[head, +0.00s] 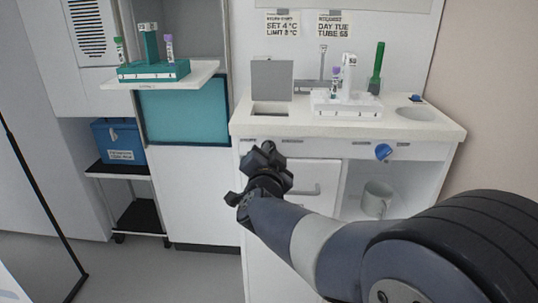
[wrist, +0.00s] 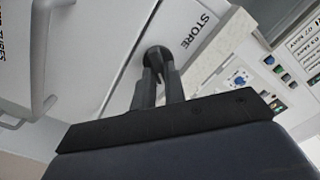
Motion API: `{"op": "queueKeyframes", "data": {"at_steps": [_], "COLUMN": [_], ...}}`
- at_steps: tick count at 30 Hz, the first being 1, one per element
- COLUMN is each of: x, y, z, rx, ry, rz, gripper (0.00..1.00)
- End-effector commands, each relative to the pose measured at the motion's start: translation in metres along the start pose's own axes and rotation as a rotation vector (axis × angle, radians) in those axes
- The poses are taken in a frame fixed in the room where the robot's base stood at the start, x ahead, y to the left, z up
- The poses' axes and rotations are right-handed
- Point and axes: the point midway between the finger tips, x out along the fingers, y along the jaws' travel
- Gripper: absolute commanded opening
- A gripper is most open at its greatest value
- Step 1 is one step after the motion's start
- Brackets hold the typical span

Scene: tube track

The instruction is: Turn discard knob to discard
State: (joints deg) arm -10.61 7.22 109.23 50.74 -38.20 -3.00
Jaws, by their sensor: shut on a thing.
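My gripper (head: 267,153) is at the front edge of the white counter, left of its middle. In the wrist view its two fingers (wrist: 160,74) are closed around a dark round knob (wrist: 157,52) on the counter's front face. The word STORE (wrist: 195,30) is printed on the white face beside the knob. No discard label is readable in either view. In the head view my gripper hides most of the knob, so I cannot tell its turn angle.
A blue knob (head: 382,152) is farther right on the counter front. A white rack (head: 346,105) with tubes and a grey lid (head: 272,80) are on the counter. A door handle (head: 305,190) is below my gripper. A teal rack (head: 153,71) stands on a shelf at left.

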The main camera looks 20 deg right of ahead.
Motion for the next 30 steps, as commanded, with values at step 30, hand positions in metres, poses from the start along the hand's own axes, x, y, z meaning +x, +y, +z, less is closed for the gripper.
{"op": "queueKeyframes", "data": {"at_steps": [30], "x": [-0.022], "y": [-0.003], "z": [-0.002], "rx": [0.0], "ry": [-0.002], "rz": [-0.002], "gripper": [0.34]}}
